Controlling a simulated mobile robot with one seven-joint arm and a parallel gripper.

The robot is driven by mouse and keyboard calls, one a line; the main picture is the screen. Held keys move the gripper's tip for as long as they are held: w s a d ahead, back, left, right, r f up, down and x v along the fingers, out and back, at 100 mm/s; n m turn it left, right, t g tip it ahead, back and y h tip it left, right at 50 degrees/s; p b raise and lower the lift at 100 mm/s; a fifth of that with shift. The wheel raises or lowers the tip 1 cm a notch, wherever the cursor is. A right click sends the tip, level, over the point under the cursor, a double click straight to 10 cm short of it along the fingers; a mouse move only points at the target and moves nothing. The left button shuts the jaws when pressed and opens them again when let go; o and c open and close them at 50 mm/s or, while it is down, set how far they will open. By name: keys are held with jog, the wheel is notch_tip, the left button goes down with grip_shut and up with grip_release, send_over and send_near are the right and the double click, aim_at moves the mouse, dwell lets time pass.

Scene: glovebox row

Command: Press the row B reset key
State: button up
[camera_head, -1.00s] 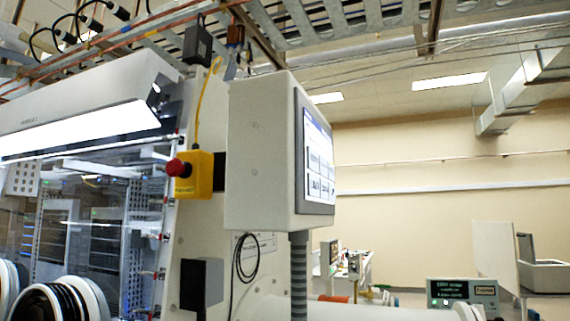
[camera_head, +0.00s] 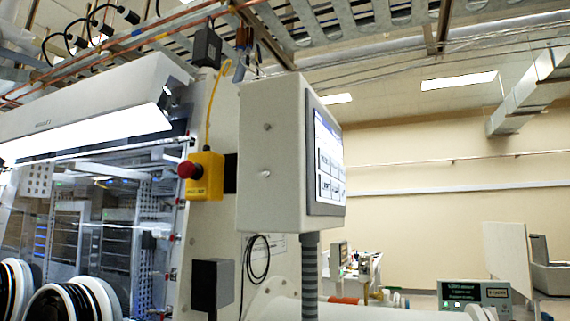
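No key that I can read as the row B reset key shows in the head view. A white control box (camera_head: 272,160) with a screen (camera_head: 329,163) on its right face stands near the middle, on a ribbed grey post (camera_head: 310,275). The screen faces right and is seen at a steep slant; it shows several tile-like buttons whose labels I cannot read. A yellow box with a red mushroom button (camera_head: 187,170) is fixed left of the control box. My gripper is not in view.
A glovebox with a clear front and round glove ports (camera_head: 75,302) fills the left. Cable trays and copper pipes run overhead. A green-grey instrument (camera_head: 474,297) and a white cabinet stand at the lower right. A bench (camera_head: 364,270) stands farther back.

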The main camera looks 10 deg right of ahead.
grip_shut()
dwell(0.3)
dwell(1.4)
